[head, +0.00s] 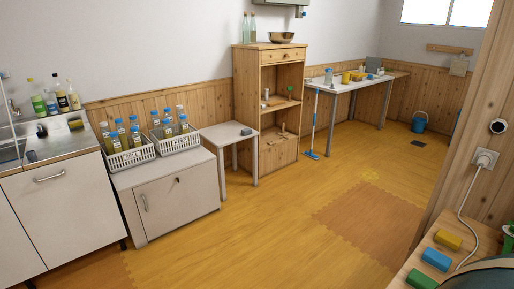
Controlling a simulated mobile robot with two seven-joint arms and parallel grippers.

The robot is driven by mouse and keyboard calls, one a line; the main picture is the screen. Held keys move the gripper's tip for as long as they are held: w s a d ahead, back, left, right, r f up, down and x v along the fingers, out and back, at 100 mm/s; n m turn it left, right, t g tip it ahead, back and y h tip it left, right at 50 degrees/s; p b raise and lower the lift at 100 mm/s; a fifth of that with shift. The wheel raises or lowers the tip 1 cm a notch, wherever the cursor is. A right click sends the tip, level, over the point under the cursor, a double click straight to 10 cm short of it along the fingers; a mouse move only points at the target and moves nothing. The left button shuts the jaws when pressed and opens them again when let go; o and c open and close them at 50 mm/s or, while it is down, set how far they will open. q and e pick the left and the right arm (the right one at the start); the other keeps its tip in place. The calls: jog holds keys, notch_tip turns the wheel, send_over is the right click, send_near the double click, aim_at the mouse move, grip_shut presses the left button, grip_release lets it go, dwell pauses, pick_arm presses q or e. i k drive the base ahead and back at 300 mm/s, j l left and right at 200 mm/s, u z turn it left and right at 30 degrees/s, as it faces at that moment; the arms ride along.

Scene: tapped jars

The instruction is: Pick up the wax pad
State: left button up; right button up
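I cannot tell for sure which thing is the wax pad. A small dark blue-grey block (246,132) lies on the small pale side table (216,132), near its right edge. On the wooden surface at the lower right lie a yellow block (447,240), a blue block (435,259) and a green block (421,280) that is partly cut off by the frame. Neither of my grippers shows in the head view.
A pale cabinet (176,203) carries two white baskets (133,157) of jars with blue or pale tops. A sink counter (60,143) stands at the left and a wooden shelf unit (243,88) at the back. The orange floor (260,240) is open in the middle.

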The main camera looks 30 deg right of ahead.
aim_at(439, 262)
jog(key=i+z, duration=0.2)
jog(key=i, duration=0.3)
jog(key=i+j+z, duration=0.15)
jog(key=i, duration=0.35)
jog(key=i+j+z, duration=0.2)
jog(key=i, duration=0.25)
jog(key=i+z, duration=0.15)
jog(key=z, duration=0.25)
jog(key=i+z, duration=0.2)
jog(key=z, duration=0.2)
jog(key=i+z, duration=0.15)
jog(key=z, duration=0.25)
jog(key=i+j+z, duration=0.15)
jog(key=z, duration=0.25)
